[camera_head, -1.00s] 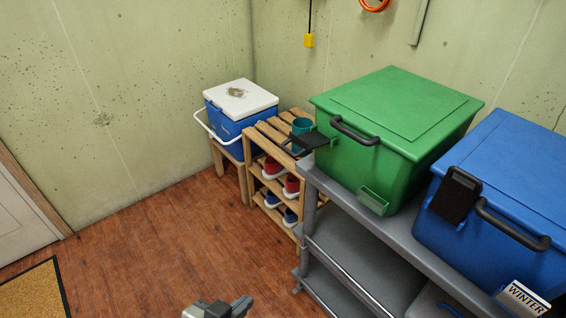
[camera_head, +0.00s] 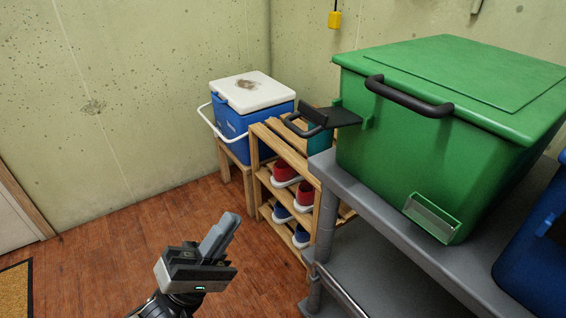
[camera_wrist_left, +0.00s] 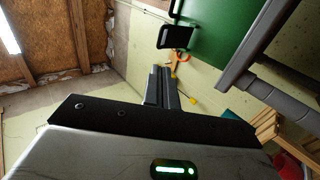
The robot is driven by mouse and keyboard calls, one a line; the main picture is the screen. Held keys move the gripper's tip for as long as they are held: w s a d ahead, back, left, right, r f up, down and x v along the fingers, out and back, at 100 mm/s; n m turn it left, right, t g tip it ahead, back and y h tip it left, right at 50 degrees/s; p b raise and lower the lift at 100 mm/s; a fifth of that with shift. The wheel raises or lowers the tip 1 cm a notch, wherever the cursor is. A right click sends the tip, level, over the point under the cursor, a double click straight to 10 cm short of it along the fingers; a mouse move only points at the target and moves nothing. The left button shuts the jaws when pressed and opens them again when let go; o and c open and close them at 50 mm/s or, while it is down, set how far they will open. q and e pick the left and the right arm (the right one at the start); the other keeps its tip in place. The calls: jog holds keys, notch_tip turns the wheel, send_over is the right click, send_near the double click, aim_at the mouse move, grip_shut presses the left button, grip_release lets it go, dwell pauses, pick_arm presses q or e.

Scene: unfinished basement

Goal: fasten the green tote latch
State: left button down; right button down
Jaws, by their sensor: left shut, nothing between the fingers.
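The green tote (camera_head: 420,140) stands on the grey cart, lid down, with a black handle (camera_head: 408,97) on its near face. Its black latch flap (camera_head: 338,115) sticks out from the tote's left end, swung away from the wall, with a dark loop (camera_head: 300,128) beyond it. My left gripper (camera_head: 220,235) is shut and empty, left of and below the latch, clear of the tote. In the left wrist view, its fingers (camera_wrist_left: 163,88) point toward the wall, and the latch flap (camera_wrist_left: 175,37) shows above them. My right gripper is out of view.
The grey cart (camera_head: 385,205) has a post and rail near my arm. Left of it stand a wooden shoe rack (camera_head: 262,152) with shoes and a blue cooler (camera_head: 238,122) with a white lid. A blue tote (camera_head: 535,245) is at right. The floor at left is open.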

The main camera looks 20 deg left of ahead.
pick_arm(q)
jog(key=shift+r, duration=0.1)
jog(key=p, duration=0.1)
send_near(325, 118)
jog(key=w+a+r, duration=0.1)
jog(key=w+r, duration=0.2)
jog(key=shift+a+f, duration=0.15)
jog(key=shift+f, duration=0.05)
jog(key=shift+w, duration=0.1)
dwell(0.4)
